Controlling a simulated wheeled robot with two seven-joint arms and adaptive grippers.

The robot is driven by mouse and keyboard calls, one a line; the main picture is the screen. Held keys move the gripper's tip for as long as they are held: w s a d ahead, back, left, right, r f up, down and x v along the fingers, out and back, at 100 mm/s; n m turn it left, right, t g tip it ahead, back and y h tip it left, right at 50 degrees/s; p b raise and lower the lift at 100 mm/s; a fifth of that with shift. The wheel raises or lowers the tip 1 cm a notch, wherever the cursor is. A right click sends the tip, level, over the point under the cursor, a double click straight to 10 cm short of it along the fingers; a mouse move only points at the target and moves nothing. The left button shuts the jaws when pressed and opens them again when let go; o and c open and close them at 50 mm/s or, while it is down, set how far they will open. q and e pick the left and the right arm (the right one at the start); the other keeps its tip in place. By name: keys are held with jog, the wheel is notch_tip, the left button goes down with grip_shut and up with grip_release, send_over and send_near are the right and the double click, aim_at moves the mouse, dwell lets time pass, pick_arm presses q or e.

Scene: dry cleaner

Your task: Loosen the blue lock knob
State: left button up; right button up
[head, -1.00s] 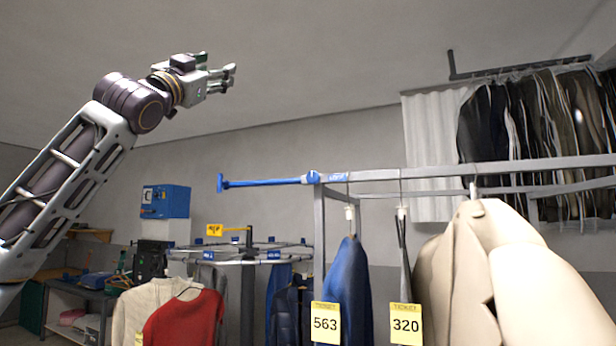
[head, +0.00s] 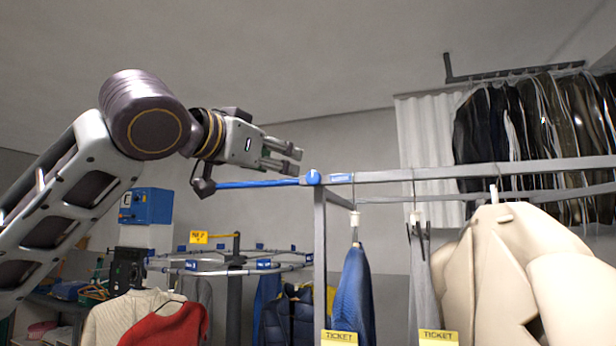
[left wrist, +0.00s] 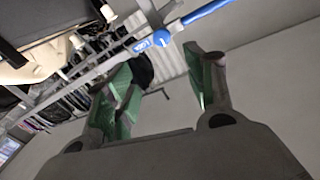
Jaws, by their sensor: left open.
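The blue lock knob (head: 313,178) is at the left end of the grey rail, at the top of the rack's upright post. My left gripper (head: 292,160) is open and empty, a little above and left of the knob, and points right. In the left wrist view the blue knob (left wrist: 162,39) shows beyond the open fingers (left wrist: 160,85), with clear space between. My right gripper is not in view.
The grey rail (head: 440,174) carries a blue garment (head: 354,290) and a beige coat (head: 500,260). A round rack (head: 225,268) with clothes stands lower left. A blue box (head: 146,206) sits behind it. Open air lies above the rail.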

aim_at(311, 177)
pick_arm(q)
jog(key=shift+w+a+f+n+y, duration=0.25)
jog(key=shift+a+f+n+y, duration=0.05)
jog(key=shift+n, duration=0.3)
jog(key=shift+d+r, duration=0.1)
jog(key=p+x, duration=0.4)
jog(key=x, duration=0.9)
jog(key=shift+w+d+p, duration=0.15)
jog(key=shift+w+p, duration=0.15)
jog(key=shift+p, duration=0.1)
